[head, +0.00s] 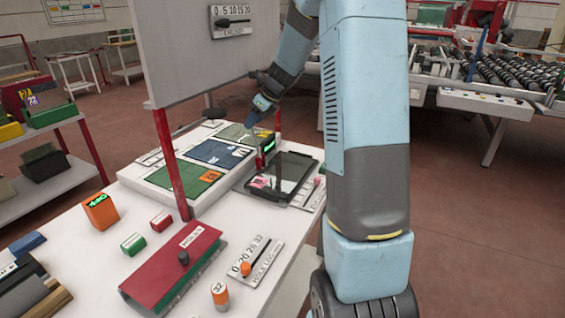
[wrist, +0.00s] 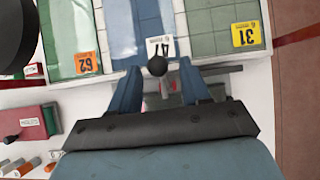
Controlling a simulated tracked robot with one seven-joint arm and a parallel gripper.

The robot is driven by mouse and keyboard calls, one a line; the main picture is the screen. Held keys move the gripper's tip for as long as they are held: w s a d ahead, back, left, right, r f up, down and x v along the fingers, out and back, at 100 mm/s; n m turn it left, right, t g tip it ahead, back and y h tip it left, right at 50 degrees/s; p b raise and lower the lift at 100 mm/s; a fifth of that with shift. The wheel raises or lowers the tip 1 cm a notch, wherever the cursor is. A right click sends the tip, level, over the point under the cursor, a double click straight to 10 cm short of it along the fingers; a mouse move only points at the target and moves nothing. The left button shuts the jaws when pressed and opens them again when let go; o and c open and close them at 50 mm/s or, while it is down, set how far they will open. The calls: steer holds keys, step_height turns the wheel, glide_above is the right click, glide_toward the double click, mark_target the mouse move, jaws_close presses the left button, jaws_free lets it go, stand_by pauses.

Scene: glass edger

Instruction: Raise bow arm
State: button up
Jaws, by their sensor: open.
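A thin dark rod with a black end (head: 210,113) runs beside the upright grey panel (head: 205,50), above the mats; it may be the bow arm, but no label shows this. My gripper (head: 254,118) hangs over the far part of the white bench, pointing down and left. In the wrist view my gripper (wrist: 158,88) has its two blue fingers spread. A black ball knob (wrist: 157,66) shows between and just beyond the fingertips. I cannot tell its height or whether it touches them. The gripper holds nothing that I can see.
A green mat (head: 180,177), blue mat (head: 215,152) and grey-green mat (head: 240,133) lie on a raised white board. A dark tray (head: 285,175) is right of them. Red posts (head: 172,165) carry the panel. A red folder-like box (head: 172,265) and small blocks stand in front.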

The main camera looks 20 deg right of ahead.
steer(key=s+d+r, duration=0.3)
steer(key=s+d, duration=0.1)
steer(key=s, duration=0.1)
steer(key=shift+s, duration=0.25)
stand_by(0.6)
steer(key=shift+d, duration=0.1)
steer(key=s+a+r+n+h, duration=0.1)
steer(key=s+a+r+n, duration=0.3)
steer(key=s+n, duration=0.35)
steer(key=s+a+r+n, duration=0.4)
steer(key=s+a+n, duration=0.15)
steer(key=s, duration=0.25)
steer(key=s+a+n+h, duration=0.1)
steer(key=s+n+h, duration=0.2)
steer(key=s+n, duration=1.2)
steer(key=shift+s+a+r, duration=0.15)
steer(key=shift+s, duration=2.1)
